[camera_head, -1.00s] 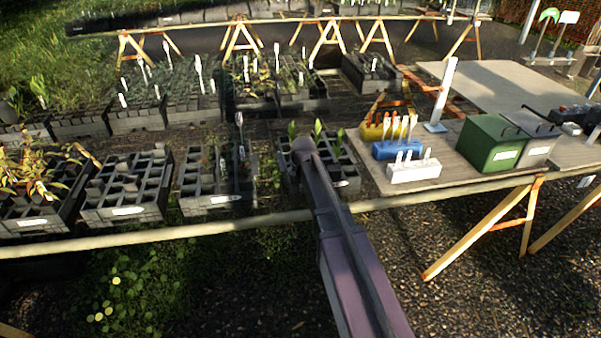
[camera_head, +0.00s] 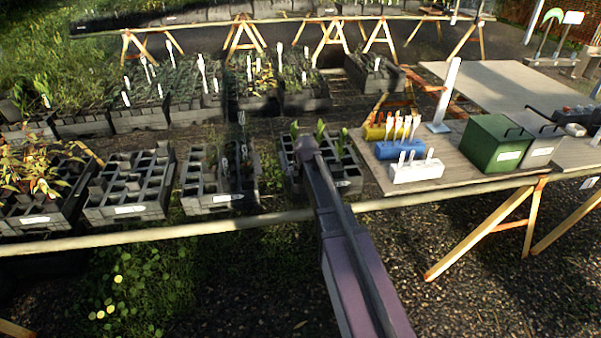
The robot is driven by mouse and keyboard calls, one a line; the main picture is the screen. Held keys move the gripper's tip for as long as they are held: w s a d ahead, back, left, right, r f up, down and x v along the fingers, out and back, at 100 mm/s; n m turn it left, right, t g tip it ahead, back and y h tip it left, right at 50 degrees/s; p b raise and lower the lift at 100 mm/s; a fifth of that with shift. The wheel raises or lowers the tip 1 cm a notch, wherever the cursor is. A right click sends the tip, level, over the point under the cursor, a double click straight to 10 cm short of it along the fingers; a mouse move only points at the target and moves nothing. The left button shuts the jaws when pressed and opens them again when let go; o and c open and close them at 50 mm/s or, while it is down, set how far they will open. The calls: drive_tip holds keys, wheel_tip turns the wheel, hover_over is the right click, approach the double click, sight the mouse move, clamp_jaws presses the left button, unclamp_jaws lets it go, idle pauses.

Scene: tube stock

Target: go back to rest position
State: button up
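My arm reaches up from the bottom edge, right of centre, toward the black tray with green seedlings (camera_head: 321,131). Its far visible end overlaps that tray in the picture. I cannot make out my gripper or its fingers beyond that end, so I see neither its opening nor anything held.
Black cell trays (camera_head: 130,209) line the near bench, edged by a pale rail (camera_head: 150,239). On the right table stand a green box (camera_head: 494,144), a grey box (camera_head: 541,150), and blue (camera_head: 388,151) and white (camera_head: 417,173) label holders. Gravel (camera_head: 500,270) is open at lower right.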

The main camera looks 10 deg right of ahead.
drive_tip(key=shift+s, duration=0.1)
drive_tip(key=s+r+g+p, duration=0.2)
drive_tip(key=s+p, duration=0.1)
drive_tip(key=s, duration=0.6)
drive_tip(key=s+r+g+p, duration=0.2)
drive_tip(key=s+r+p, duration=0.1)
drive_tip(key=s, duration=0.7)
drive_tip(key=s+d+r+g+p, duration=0.1)
drive_tip(key=s+p, duration=0.3)
drive_tip(key=s, duration=0.5)
drive_tip(key=shift+s+r+g, duration=0.4)
drive_tip(key=shift+r+g, duration=0.1)
drive_tip(key=shift+r, duration=0.2)
